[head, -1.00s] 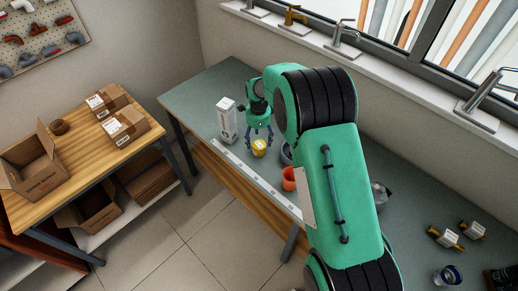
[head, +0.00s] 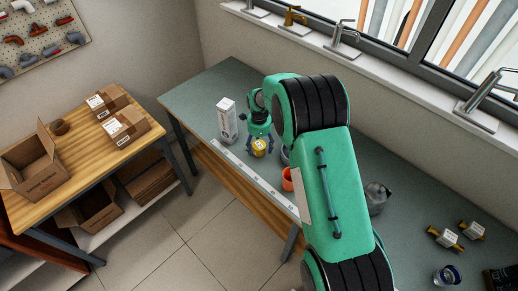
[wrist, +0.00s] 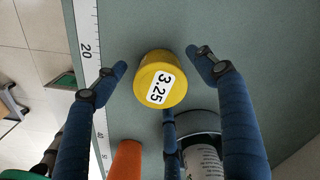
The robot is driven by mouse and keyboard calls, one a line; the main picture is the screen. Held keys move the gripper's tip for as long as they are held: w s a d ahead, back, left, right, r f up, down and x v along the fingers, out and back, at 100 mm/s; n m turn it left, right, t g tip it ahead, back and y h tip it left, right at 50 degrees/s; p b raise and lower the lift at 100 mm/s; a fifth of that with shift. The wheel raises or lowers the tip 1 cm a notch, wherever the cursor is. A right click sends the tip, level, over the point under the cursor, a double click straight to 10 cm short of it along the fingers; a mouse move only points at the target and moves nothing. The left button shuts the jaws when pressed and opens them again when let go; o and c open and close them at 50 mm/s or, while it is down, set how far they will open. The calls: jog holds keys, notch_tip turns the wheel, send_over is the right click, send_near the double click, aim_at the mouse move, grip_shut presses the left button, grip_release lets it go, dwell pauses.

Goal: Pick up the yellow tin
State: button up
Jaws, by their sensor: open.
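The yellow tin (head: 259,147) stands on the grey-green counter near its front edge. In the wrist view the yellow tin (wrist: 160,80) shows its round top with a white label reading 3.25. My gripper (head: 259,143) is above and around the tin in the head view. In the wrist view my gripper (wrist: 160,64) is open, with blue fingers on the left and right of the tin and a third below it. Gaps show between the side fingertips and the tin. I cannot tell whether the lower finger touches it.
A white box (head: 227,120) stands just left of the tin. An orange cup (head: 288,179) is close by on the right, with a dark-and-white can (wrist: 201,150) beside it. A ruler strip (head: 250,177) runs along the counter's front edge. The counter's far left end is clear.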

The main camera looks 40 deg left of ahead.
aim_at(259, 145)
jog(key=shift+f, duration=0.65)
jog(key=c, duration=1.4)
jog(key=shift+r, duration=0.15)
jog(key=shift+r, duration=4.85)
